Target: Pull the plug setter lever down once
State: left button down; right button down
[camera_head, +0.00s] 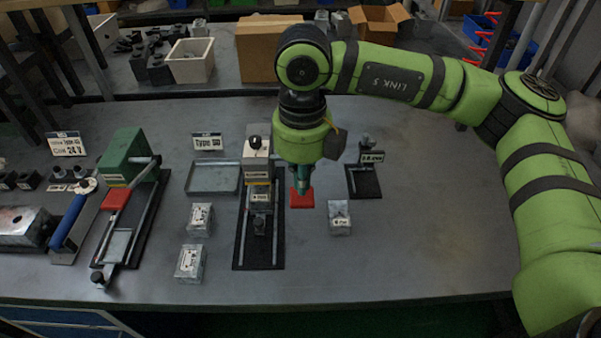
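My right gripper (303,189) points straight down at the middle of the table, beside a press-like station (257,170) with a pale head, black knob and dark base. A red square piece (302,200) lies directly under the fingertips; I cannot tell whether they touch it. The fingers look narrow and close together, but their opening is unclear. A grey block (259,199) sits in this station. No readable label marks the plug setter, and its lever is not clearly distinguishable; the gripper may hide part of it. My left gripper is not in view.
Left stand a green station (126,157) with a red block (117,199) and a blue-handled tool (73,216). The table's right is clear.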

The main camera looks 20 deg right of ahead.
jog(key=shift+f+b, duration=5.3)
jog(key=shift+f, duration=0.3)
jog(key=shift+r+p, duration=4.1)
jog(key=shift+r, duration=3.05)
